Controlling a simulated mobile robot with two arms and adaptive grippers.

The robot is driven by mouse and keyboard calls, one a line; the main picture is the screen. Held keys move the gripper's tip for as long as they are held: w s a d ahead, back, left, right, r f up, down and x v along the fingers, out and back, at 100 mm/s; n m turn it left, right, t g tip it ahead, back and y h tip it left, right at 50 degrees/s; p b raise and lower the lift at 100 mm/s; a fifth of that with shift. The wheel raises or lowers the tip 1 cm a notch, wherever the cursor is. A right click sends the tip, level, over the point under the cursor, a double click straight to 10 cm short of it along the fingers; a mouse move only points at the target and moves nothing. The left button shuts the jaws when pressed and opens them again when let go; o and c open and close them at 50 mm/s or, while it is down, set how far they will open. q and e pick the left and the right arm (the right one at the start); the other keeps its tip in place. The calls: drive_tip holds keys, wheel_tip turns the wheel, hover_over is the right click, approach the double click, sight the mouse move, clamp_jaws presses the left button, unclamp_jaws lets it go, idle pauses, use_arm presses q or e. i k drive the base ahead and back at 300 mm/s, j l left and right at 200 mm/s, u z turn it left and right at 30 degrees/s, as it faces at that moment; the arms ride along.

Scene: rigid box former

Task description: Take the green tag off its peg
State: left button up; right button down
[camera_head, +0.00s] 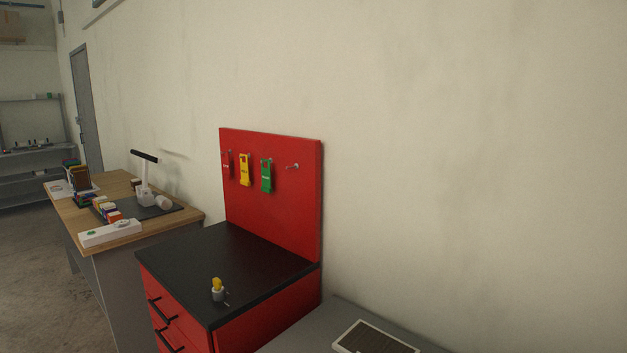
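The green tag (266,176) hangs on the red pegboard panel (290,215), third from the left in the row. Its peg shows as a small light spot at its top. A yellow tag (245,169) hangs just left of it, and a red tag (227,164) hangs further left, hard to tell from the panel. A bare peg (292,166) sticks out to the right of the green tag. Neither of my grippers is in view.
Below the panel is a black-topped red drawer cabinet (215,262) with a small yellow-and-white item (217,289) near its front edge. A wooden table (190,215) with several items stands left. A grey surface with a framed dark panel (375,338) is at the lower right.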

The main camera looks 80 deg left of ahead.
sight(265, 172)
drive_tip(key=u, duration=3)
drive_tip(key=i+j, duration=0.2)
drive_tip(key=j, duration=0.15)
drive_tip(key=i+j, duration=0.2)
drive_tip(key=j, duration=0.15)
drive_tip(key=i+j, duration=0.15)
drive_tip(key=j, duration=0.2)
